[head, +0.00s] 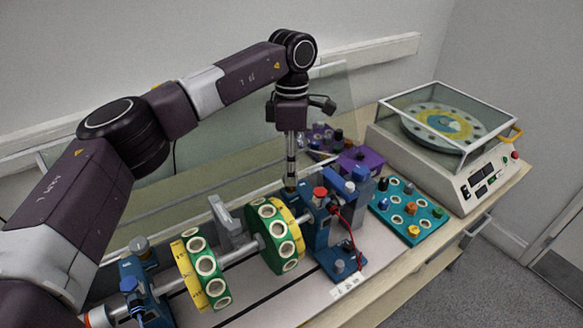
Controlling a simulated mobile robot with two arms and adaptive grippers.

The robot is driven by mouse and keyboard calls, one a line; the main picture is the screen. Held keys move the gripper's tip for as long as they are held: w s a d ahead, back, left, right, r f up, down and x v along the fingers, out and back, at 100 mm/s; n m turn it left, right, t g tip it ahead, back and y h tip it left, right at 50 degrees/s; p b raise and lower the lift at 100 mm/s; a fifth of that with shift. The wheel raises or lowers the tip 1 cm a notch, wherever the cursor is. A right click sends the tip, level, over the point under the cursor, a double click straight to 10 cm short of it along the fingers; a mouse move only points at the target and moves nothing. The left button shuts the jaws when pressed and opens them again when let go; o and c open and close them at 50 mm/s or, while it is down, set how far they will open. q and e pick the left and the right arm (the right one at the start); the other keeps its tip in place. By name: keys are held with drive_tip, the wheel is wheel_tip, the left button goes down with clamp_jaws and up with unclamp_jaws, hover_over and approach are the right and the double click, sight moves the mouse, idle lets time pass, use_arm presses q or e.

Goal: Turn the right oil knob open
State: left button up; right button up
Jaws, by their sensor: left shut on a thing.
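My left gripper (290,183) points straight down at the rear of the right blue bearing block (316,228). It is shut on the right oil knob, which is mostly hidden by the fingertips, so its turn position cannot be told. A similar grey knob (140,245) stands on the left blue bearing block (150,301), apart from the gripper. My right gripper is not in view.
A shaft with two green and yellow discs (268,236) (200,270) runs between the blocks. A red knob (320,194) and blue parts stand close right of the gripper. Farther right are a teal tray (425,222) and a covered turntable machine (470,185).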

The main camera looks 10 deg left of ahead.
use_arm(q)
drive_tip(key=shift+w+r, duration=0.1)
drive_tip(key=o, duration=1.2)
drive_tip(key=shift+c, duration=0.2)
wheel_tip(320, 180, up, 12)
drive_tip(key=w, duration=0.1)
drive_tip(key=shift+a, duration=0.15)
drive_tip(key=shift+w, duration=0.1)
